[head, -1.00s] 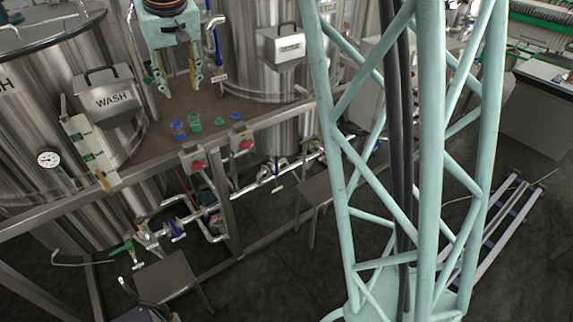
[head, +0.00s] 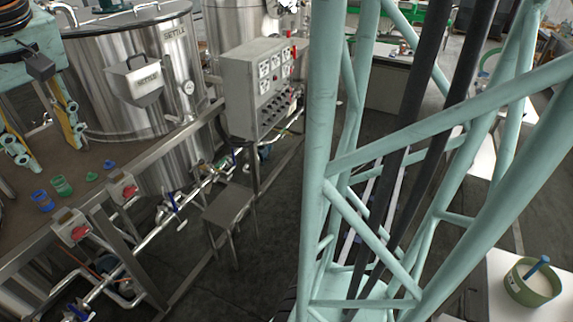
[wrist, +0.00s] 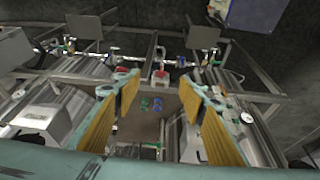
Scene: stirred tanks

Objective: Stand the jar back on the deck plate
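A blue jar (head: 42,200) and a green jar (head: 62,186) are on the brown deck plate (head: 22,232) at the left of the head view. A small green piece (head: 91,176) and a small blue piece (head: 109,164), perhaps lids, lie near them. In the wrist view this group is small, beyond the fingers, with blue (wrist: 156,102) and green visible. I cannot tell which jar is meant or whether one is tipped. My gripper (head: 54,150) is open and empty above the deck plate, apart from the jars. Its yellow-padded fingers (wrist: 160,88) spread wide in the wrist view.
A steel kettle tank (head: 130,75) rises behind the deck, and a grey control box (head: 262,85) stands to its right. Red-buttoned boxes (head: 72,232) line the deck's front rail. A green tub (head: 533,282) stands on a white surface at bottom right.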

